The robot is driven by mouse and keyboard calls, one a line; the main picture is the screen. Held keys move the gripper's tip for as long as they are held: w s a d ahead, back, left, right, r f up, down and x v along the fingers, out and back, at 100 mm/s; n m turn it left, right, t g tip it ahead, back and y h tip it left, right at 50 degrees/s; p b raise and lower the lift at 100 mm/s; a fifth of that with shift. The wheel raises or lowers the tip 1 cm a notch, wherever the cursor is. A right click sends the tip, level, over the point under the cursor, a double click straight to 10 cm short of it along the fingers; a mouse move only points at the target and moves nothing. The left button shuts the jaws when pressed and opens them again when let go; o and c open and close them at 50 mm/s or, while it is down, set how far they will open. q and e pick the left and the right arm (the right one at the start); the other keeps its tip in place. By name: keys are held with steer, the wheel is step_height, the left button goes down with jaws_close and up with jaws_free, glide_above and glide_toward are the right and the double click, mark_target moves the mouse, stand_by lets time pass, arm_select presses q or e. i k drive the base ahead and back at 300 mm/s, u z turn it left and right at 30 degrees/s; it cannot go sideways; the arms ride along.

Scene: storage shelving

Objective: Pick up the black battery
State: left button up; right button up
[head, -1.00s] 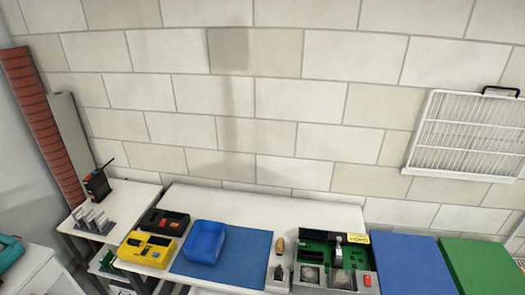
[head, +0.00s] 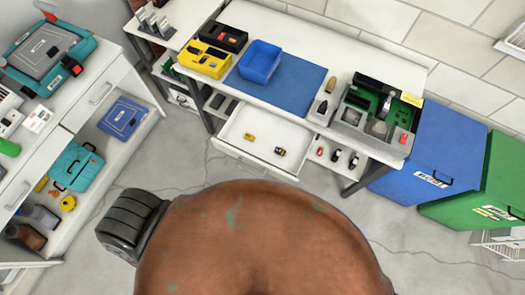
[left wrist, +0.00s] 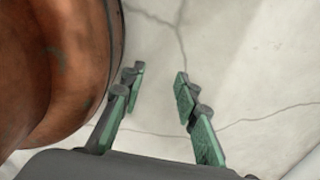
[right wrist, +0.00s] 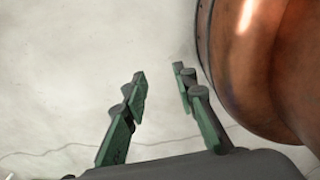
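I cannot tell for certain which thing is the black battery. Small dark blocks (head: 222,104) lie on the shelf under the left part of the white workbench. A black open case (head: 222,38) stands on the bench behind a yellow case (head: 203,60). An open drawer (head: 262,132) holds a small yellow item (head: 249,137) and a small dark item (head: 280,151). My left gripper (left wrist: 158,75) is open and empty over bare floor. My right gripper (right wrist: 158,72) is open and empty over bare floor. Neither gripper shows in the head view.
A blue bin (head: 261,61) and blue mat (head: 282,86) are on the bench, with a green circuit board unit (head: 378,112) to the right. Blue (head: 432,150) and green (head: 490,185) containers stand right of it. An open cabinet (head: 85,165) is at left. Floor between is clear.

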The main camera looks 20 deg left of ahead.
mark_target(278, 151)
steer(key=z, duration=0.7)
steer(key=k, duration=0.75)
steer(key=u, duration=1.05)
